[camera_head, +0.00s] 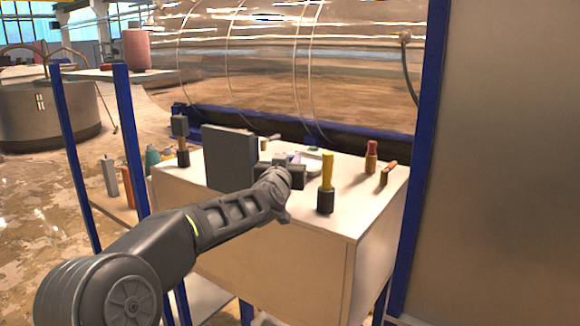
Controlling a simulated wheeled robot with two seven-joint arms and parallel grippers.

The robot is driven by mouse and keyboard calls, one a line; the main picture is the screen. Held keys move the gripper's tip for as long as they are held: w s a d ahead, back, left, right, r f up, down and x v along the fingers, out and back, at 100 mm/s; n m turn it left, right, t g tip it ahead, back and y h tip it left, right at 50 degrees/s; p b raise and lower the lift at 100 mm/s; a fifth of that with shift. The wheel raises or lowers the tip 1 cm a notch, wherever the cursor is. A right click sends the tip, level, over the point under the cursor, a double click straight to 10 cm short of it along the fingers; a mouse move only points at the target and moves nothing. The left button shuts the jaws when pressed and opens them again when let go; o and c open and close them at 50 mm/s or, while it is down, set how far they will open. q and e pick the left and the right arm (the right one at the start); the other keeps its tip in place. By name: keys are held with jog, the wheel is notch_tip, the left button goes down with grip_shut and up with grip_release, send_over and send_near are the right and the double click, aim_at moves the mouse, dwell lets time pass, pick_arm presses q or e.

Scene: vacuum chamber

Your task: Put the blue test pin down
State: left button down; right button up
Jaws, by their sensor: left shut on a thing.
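My left arm reaches in from the lower left over the white cabinet top. My left gripper (283,172) is above that surface, between a dark grey box and a yellow-handled tool. It is shut on the blue test pin, which is mostly hidden by the gripper. Only a small bluish-violet patch shows just beyond the fingers, too small to tell its tilt or whether it touches the surface. A pale round dish (313,160) sits just behind the gripper, partly covered by it. My right gripper is not in view.
The dark grey box (229,158) stands left of the gripper. The yellow-handled tool (327,183) stands upright to its right. A red-topped piece (371,156) and an orange-brown block (388,172) are farther right. Blue posts (420,150) flank the white cabinet (270,240). The front right top is clear.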

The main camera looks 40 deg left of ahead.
pick_arm(q)
jog(key=shift+f, duration=0.1)
jog(key=c, duration=1.7)
grip_release()
jog(key=shift+f, duration=0.1)
jog(key=o, duration=0.4)
jog(key=shift+o, duration=0.2)
